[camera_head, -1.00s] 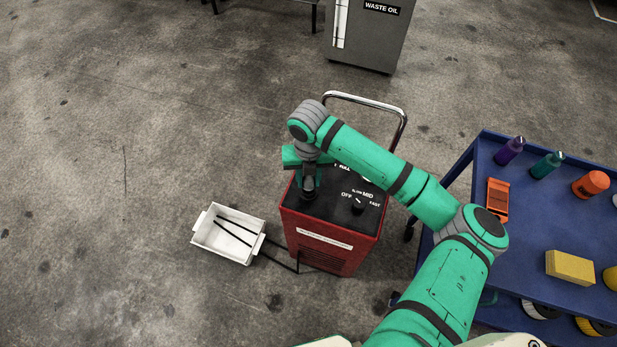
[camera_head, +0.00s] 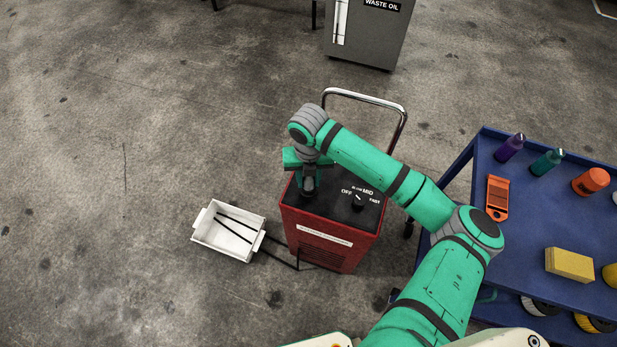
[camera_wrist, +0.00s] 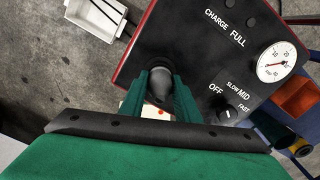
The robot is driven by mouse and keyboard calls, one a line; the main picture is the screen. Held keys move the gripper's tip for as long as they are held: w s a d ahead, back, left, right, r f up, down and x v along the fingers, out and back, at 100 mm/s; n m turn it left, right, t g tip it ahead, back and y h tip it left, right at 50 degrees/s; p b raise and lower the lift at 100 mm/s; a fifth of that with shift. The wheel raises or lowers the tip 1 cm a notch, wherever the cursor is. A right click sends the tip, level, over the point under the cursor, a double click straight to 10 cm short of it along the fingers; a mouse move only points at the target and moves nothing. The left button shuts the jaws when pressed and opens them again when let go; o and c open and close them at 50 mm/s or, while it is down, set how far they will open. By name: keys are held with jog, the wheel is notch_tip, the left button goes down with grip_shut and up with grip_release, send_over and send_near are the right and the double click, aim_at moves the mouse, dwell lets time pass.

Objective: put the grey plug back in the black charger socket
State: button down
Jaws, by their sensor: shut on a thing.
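The red charger (camera_head: 322,240) stands on the floor with a black top panel. In the wrist view my gripper (camera_wrist: 160,86) is shut on the grey plug (camera_wrist: 160,88), with a green finger on each side of it. The plug is over the round black socket (camera_wrist: 158,66), whose rim shows just beyond it. I cannot tell how deep the plug sits in the socket. In the head view my gripper (camera_head: 308,188) points down at the left part of the panel, and my wrist partly hides the plug.
A dial knob (camera_wrist: 229,115) and a gauge (camera_wrist: 277,62) are on the panel. A white bin (camera_head: 228,232) with black strips stands left of the charger. A blue cart (camera_head: 540,215) with bottles stands to the right. A chrome handle (camera_head: 365,98) rises behind the panel.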

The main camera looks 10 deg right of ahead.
jog(key=shift+f, duration=0.15)
jog(key=c, duration=1.3)
grip_release()
jog(key=shift+o, duration=0.2)
notch_tip(320, 180, up, 11)
jog(key=shift+f, duration=0.15)
